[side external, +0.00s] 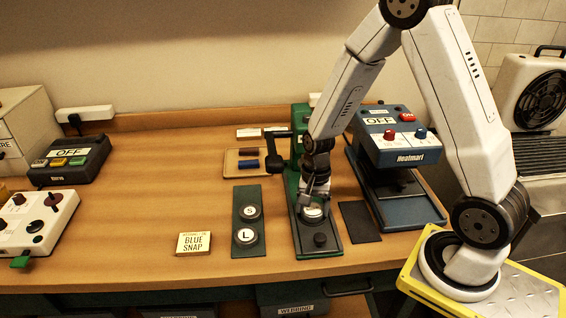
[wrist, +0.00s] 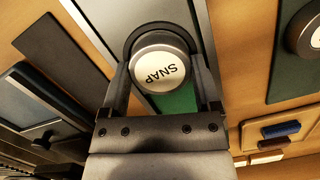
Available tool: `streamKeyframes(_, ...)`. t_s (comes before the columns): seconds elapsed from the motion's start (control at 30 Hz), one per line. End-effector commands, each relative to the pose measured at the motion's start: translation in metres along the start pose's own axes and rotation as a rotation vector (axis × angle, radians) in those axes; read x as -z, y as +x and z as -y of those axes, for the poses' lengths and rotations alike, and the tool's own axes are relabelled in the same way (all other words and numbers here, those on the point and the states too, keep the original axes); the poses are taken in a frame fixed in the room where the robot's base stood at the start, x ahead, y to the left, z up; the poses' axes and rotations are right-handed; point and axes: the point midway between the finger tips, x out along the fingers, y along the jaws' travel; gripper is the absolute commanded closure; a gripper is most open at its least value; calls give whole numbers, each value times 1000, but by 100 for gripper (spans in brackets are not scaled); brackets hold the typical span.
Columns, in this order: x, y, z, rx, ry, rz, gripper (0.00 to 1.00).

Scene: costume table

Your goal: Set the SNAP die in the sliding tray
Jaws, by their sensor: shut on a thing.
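The SNAP die (wrist: 160,68), a round pale metal disc lettered SNAP, is between the two fingers of my gripper (wrist: 163,62) in the wrist view. My gripper (side external: 315,203) is shut on it and points down over the front of the green press (side external: 303,130) in the side view. There the die (side external: 313,212) shows just under the fingers. The sliding tray (wrist: 184,22) is the grey plate under the die, with a dark curved rim close around the die's far side. I cannot tell whether the die touches the tray.
A dark green board (side external: 247,193) with dies marked S and L lies left of the press. A BLUE SNAP card (side external: 194,243) lies further left. A dark mat (side external: 360,222) and the blue Heatmari machine (side external: 399,140) stand close on the right. A small wooden tray (side external: 235,168) is behind.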

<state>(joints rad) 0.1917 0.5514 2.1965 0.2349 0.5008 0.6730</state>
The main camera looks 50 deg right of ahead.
Motion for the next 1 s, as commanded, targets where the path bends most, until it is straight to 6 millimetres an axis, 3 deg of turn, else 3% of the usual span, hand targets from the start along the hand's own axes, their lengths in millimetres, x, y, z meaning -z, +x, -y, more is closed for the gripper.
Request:
streamKeyframes(0.13, 0, 2, 0, 0, 0, 0, 100)
streamKeyframes(0.17, 0, 2, 0, 0, 0, 0, 17)
streamKeyframes(0.2, 0, 2, 0, 0, 0, 0, 5)
streamKeyframes(0.6, 0, 0, 0, 0, 0, 0, 5)
streamKeyframes(1.0, 0, -20, 0, 1, -1, 0, 5)
